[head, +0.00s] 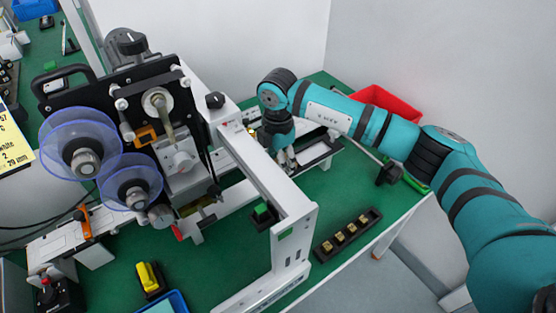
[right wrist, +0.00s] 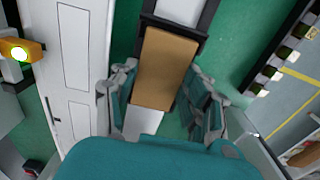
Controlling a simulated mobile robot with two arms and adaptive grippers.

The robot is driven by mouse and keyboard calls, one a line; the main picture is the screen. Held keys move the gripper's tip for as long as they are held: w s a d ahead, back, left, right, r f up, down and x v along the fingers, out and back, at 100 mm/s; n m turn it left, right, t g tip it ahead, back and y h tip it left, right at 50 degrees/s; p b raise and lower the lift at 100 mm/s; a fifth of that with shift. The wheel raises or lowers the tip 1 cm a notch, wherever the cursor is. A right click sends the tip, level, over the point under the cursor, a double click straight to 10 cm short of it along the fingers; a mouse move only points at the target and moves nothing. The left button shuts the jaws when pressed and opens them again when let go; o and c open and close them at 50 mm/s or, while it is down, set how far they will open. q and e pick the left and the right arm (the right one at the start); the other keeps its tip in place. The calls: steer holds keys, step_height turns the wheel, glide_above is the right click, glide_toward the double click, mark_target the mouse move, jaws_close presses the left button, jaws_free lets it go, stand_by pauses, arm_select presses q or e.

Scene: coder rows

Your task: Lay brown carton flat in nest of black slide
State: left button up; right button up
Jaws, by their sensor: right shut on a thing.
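The brown carton (right wrist: 168,68) shows in the right wrist view between the fingers of my right gripper (right wrist: 160,72). The gripper is shut on it, and its long side runs along the black slide. The black slide (right wrist: 208,14) shows as a dark frame around a pale surface beyond the carton's far end; the carton covers part of it. In the head view my right gripper (head: 287,160) points down over the slide (head: 318,157), beside the white machine frame. The carton is not clear there. Whether it touches the nest I cannot tell. My left gripper is not in view.
The white machine frame (head: 285,195) stands close left of my right gripper. A labelling machine with clear reels (head: 80,145) is further left. A red bin (head: 390,103) stands behind my right arm. A black tray of brass pieces (head: 347,235) lies near the table's right edge.

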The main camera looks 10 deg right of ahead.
steer(key=o, duration=0.9)
